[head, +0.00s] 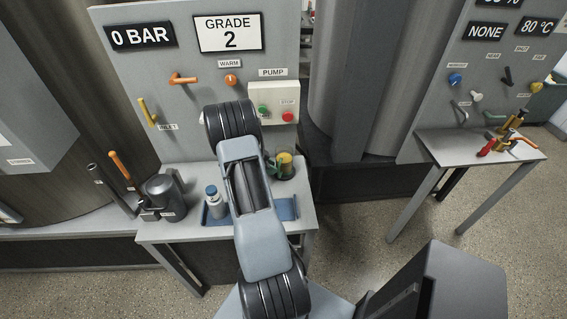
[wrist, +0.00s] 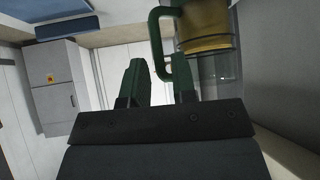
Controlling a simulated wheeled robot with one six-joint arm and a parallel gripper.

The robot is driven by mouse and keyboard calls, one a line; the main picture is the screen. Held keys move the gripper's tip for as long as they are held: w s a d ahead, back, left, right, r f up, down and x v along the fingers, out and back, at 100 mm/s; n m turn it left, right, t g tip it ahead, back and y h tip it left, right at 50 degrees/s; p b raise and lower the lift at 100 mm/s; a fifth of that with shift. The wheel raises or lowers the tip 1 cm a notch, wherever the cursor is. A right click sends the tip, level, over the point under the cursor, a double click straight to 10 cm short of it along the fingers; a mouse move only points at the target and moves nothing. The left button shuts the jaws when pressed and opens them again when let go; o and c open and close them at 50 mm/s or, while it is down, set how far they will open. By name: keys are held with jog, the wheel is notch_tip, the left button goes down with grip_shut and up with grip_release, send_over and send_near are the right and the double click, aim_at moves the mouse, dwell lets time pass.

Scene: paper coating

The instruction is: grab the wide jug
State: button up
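A clear jug with a green handle and amber contents (head: 285,166) stands on the grey bench behind my arm, partly hidden by it. In the wrist view the jug (wrist: 204,30) is at the upper right, its green handle running down toward my fingers. My gripper (wrist: 160,82) is open, with a finger to either side of the lower end of the handle. I cannot tell whether either finger touches it. My arm hides the gripper in the head view. A dark grey jug (head: 162,194) stands at the bench's left. No readable label shows which jug is wide.
A blue tray (head: 284,211) lies under my arm, with a blue-capped bottle (head: 213,202) at its left. The grey panel behind carries levers and a pump box (head: 273,103). A second bench (head: 500,150) with coloured tools stands at right, across clear floor.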

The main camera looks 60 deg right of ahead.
aim_at(279, 176)
jog(key=shift+p+x, duration=0.95)
jog(key=shift+x, duration=1.45)
jog(key=shift+a, duration=0.15)
grip_shut()
